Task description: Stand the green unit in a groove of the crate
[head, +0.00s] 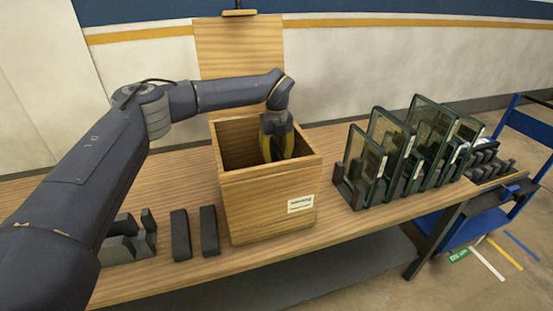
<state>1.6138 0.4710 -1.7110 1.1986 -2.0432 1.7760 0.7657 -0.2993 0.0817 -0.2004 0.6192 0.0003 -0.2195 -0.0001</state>
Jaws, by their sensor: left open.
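A dark grooved crate (350,190) stands on the right part of the table. Several green-tinted glass panes (388,137) stand upright in it, some with small white labels. I cannot tell which pane, if any, is the green unit. My left gripper (277,156) points down into the open top of a wooden box (262,197) in the middle of the table. Its yellow-edged fingers are apart, and I see nothing between them. The inside bottom of the box is hidden by its front wall. My right gripper is out of view.
A wooden lid (238,50) stands raised behind the box. Dark grooved blocks (128,240) and two dark bars (181,235) lie left of the box. A blue cart (465,225) with a dark grooved rack (487,160) stands at the right. Bare table lies between box and crate.

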